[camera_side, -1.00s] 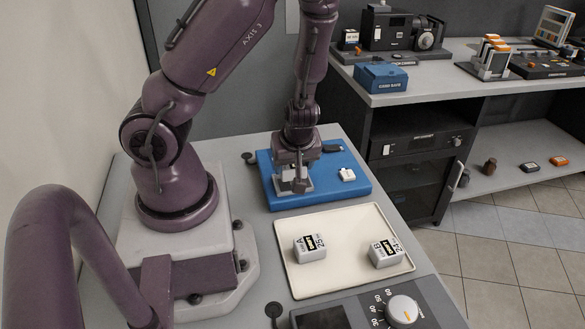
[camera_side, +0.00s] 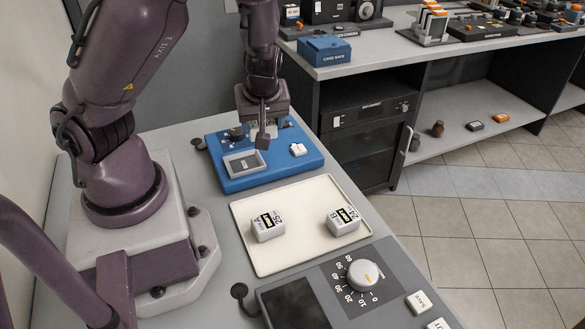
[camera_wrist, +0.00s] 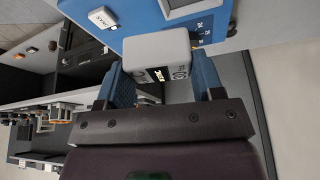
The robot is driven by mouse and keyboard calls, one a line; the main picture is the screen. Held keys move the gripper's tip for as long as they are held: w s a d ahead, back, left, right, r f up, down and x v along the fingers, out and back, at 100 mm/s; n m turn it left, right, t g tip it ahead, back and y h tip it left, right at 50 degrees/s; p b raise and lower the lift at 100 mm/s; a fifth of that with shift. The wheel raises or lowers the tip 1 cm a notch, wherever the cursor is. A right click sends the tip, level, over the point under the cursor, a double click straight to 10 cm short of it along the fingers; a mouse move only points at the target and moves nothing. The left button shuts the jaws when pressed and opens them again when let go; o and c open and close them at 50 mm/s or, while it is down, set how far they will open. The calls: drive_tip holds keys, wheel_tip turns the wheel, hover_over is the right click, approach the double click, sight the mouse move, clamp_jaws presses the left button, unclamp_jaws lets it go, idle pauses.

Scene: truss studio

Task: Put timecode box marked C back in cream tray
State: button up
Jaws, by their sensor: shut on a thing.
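My gripper (camera_side: 263,136) is above the blue dock (camera_side: 225,184), behind the cream tray (camera_side: 290,240). In the wrist view my gripper (camera_wrist: 163,82) is shut on a light grey box (camera_wrist: 158,46) with a black label, held between its blue fingers. The dock's grey-framed recess (camera_side: 243,164) looks empty.
A white button (camera_side: 298,150), marked SYNC in the wrist view (camera_wrist: 103,18), is on the dock. A panel with a white dial (camera_side: 364,274) borders the tray's front. The tray is bare between and behind the two boxes. A blue case (camera_side: 325,49) stands on the far bench.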

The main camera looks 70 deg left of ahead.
drive_tip(key=w+d+f+n, duration=0.1)
drive_tip(key=w+d+f, duration=0.3)
drive_tip(key=w+d, duration=0.5)
drive_tip(key=shift+n+g, duration=0.3)
drive_tip(key=shift+n, duration=0.1)
drive_tip(key=shift+s+d+f, duration=0.1)
drive_tip(key=shift+s+f, duration=0.05)
drive_tip(key=shift+f, duration=1.15)
drive_tip(key=shift+s+d+f, duration=0.1)
drive_tip(key=shift+s+f, duration=0.05)
drive_tip(key=shift+f, duration=1.15)
drive_tip(key=shift+s+d+f, duration=0.1)
drive_tip(key=shift+s+f, duration=0.05)
drive_tip(key=shift+f, duration=1.15)
drive_tip(key=shift+f, duration=0.1)
drive_tip(key=o, duration=1)
